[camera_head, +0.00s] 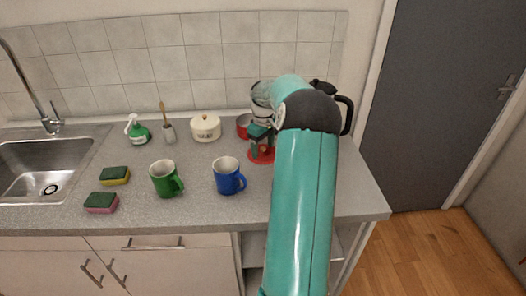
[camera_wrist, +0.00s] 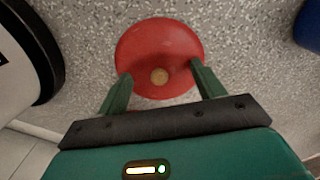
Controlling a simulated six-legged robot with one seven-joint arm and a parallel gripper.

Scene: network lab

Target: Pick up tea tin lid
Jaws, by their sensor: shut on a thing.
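The tea tin lid is a red disc (camera_wrist: 160,42) with a small tan knob at its centre in the wrist view. In the head view the red lid (camera_head: 257,158) shows below my gripper, over the counter. My gripper (camera_wrist: 160,76) has its green fingers on either side of the knob, shut on the lid; the exact contact is hard to see. In the head view my gripper (camera_head: 262,144) points down at the lid, partly hidden by my arm. I cannot tell whether the lid rests on the counter. A red tin (camera_head: 243,126) stands just behind.
A blue mug (camera_head: 228,177) and a green mug (camera_head: 165,179) stand left of the lid. A cream lidded pot (camera_head: 205,127) is behind them. A coffee maker (camera_head: 262,98) and a dark kettle (camera_head: 346,112) stand at the back right. Sponges (camera_head: 102,203) and the sink (camera_head: 40,165) are far left.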

